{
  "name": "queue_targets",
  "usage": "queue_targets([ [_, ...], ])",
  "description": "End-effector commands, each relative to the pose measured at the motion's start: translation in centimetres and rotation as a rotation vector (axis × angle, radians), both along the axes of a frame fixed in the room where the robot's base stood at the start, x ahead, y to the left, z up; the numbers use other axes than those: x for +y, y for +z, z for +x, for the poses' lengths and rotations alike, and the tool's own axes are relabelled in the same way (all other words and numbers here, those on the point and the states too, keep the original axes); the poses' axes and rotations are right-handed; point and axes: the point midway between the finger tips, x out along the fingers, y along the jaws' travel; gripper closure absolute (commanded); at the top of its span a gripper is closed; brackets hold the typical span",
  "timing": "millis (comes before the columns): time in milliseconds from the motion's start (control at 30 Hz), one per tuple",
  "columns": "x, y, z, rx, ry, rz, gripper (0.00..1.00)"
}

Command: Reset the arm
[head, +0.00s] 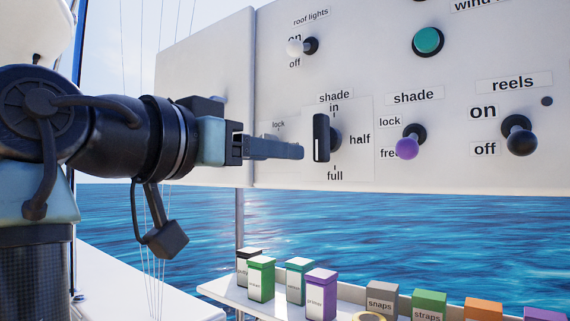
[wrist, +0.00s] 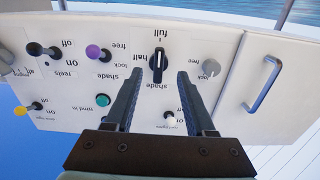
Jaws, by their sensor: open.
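My gripper (head: 300,152) reaches in from the left toward the white switch panel (head: 220,60). Its two fingers stand apart with nothing held between them. In the wrist view, which shows the panel upside down, the gripper (wrist: 157,76) has the black shade knob (wrist: 158,66) framed in the gap between its fingertips. In the head view the shade knob (head: 321,137) is upright, just right of the fingertips, among the labels in, half and full. Whether the fingers touch it I cannot tell. The fingers hide part of a lock label and its switch in the head view.
A grey lever (wrist: 210,68) beside a handle (wrist: 264,90) shows in the wrist view. Nearby are the purple shade lever (head: 406,148), the reels lever (head: 520,142), the white roof lights lever (head: 295,47) and a teal button (head: 428,41). Several boxes stand on a shelf (head: 225,290) below.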

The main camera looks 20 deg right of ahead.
Motion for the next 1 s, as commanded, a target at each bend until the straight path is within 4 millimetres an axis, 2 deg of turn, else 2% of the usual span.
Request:
queue_targets([
  [500, 0.2, 0.0, -0.1, -0.001, 0.001, -0.001, 0.45],
  [633, 0.4, -0.6, 0.5, -0.013, 0.047, -0.02, 0.45],
  [800, 2.0, -2.8, 2.0, -0.101, 0.262, -0.112, 0.45],
  [867, 3.1, -3.5, 1.8, -0.159, 0.362, -0.155, 0.45],
  [967, 4.8, -4.2, 0.1, -0.277, 0.512, -0.222, 0.45],
  [1000, 5.5, -4.3, -1.0, -0.329, 0.567, -0.247, 0.45],
])
